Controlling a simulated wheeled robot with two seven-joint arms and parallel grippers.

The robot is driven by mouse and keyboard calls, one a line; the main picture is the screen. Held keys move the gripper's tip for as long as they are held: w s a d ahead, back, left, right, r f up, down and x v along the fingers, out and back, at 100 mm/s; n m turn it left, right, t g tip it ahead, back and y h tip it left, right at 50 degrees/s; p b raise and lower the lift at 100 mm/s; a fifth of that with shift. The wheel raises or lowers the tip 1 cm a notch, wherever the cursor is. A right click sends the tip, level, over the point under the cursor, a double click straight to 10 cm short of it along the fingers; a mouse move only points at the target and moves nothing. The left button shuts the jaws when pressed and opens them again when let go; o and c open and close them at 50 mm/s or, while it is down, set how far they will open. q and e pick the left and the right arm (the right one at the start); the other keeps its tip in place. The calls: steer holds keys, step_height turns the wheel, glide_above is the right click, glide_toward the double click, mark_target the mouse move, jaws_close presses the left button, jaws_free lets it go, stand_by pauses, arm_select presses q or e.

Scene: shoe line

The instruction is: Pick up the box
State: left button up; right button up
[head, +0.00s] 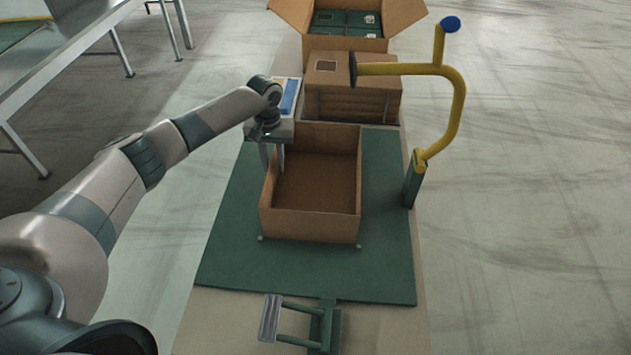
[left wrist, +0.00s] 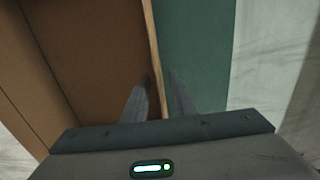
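An open, empty cardboard box (head: 318,225) stands upright on a green mat (head: 240,265). My left gripper (head: 273,160) points down at the box's left wall, near its far left corner. In the left wrist view, the box wall (left wrist: 154,45) runs between the two fingers (left wrist: 160,85). One finger is inside the box and the other is outside. A narrow gap shows beside the wall, so the fingers look open around it. The box rests on the mat. My right gripper is in neither view.
Behind stand a closed cardboard box (head: 350,103) and an open carton (head: 345,43) holding green boxes. A yellow curved post (head: 460,95) with a blue knob rises at right. A grey-green fixture (head: 325,330) sits at the front. A metal-legged table (head: 75,45) is at far left.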

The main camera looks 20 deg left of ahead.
mark_target(273, 175)
arm_select(q)
steer(key=shift+s+f, duration=0.25)
steer(key=shift+f, duration=0.05)
steer(key=f+p, duration=0.1)
steer(key=s+f, duration=0.1)
steer(key=f, duration=0.1)
steer(key=shift+d+p, duration=0.2)
steer(key=shift+p, duration=0.15)
steer(key=shift+f, duration=0.6)
jaws_close()
